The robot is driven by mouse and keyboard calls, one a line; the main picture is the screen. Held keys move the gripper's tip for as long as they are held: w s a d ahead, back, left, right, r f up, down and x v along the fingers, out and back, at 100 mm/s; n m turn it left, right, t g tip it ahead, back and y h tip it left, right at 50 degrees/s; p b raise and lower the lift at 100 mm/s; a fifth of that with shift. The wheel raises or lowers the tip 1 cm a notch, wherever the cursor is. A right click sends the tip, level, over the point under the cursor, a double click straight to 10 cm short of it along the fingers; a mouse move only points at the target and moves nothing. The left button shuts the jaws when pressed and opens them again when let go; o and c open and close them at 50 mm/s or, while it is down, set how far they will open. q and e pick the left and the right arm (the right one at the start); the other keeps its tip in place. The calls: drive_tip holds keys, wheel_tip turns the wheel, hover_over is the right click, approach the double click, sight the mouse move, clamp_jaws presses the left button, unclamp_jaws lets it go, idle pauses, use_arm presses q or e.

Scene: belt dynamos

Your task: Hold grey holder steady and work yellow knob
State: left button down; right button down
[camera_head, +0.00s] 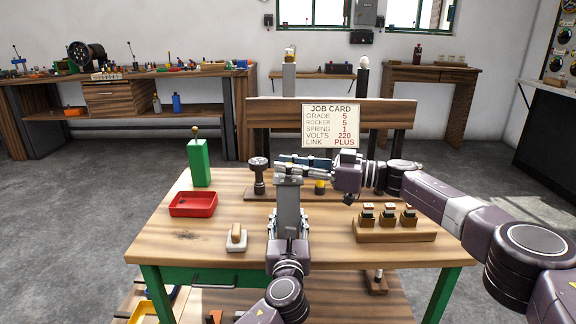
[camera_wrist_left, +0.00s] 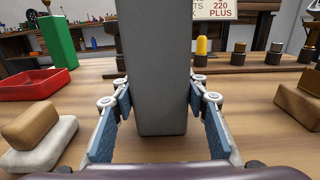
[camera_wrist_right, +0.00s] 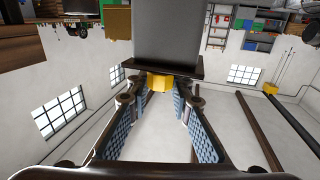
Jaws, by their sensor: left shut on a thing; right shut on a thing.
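The grey holder (camera_head: 289,203) is an upright block over the middle of the wooden bench. My left gripper (camera_head: 289,224) is shut on its sides; the left wrist view shows blue pads on both sides of the holder (camera_wrist_left: 160,75). My right gripper (camera_head: 300,163) is at the holder's top, reaching in from the right. In the right wrist view the yellow knob (camera_wrist_right: 159,82) sits between its fingertips, against a dark plate (camera_wrist_right: 162,68) on the holder. The gripper is shut on the knob. In the head view the right gripper hides the knob.
A red tray (camera_head: 193,205) and a green block (camera_head: 199,163) stand on the left. A wooden-handled block (camera_head: 237,238) is nearer. A wooden rack (camera_head: 394,232) with several small parts is on the right. Behind the holder stand a dark post (camera_head: 259,177) and a yellow peg (camera_wrist_left: 202,46).

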idle(0.5)
drive_tip(key=c, duration=1.7)
unclamp_jaws()
drive_tip(key=shift+s, duration=0.1)
drive_tip(key=v, duration=1.2)
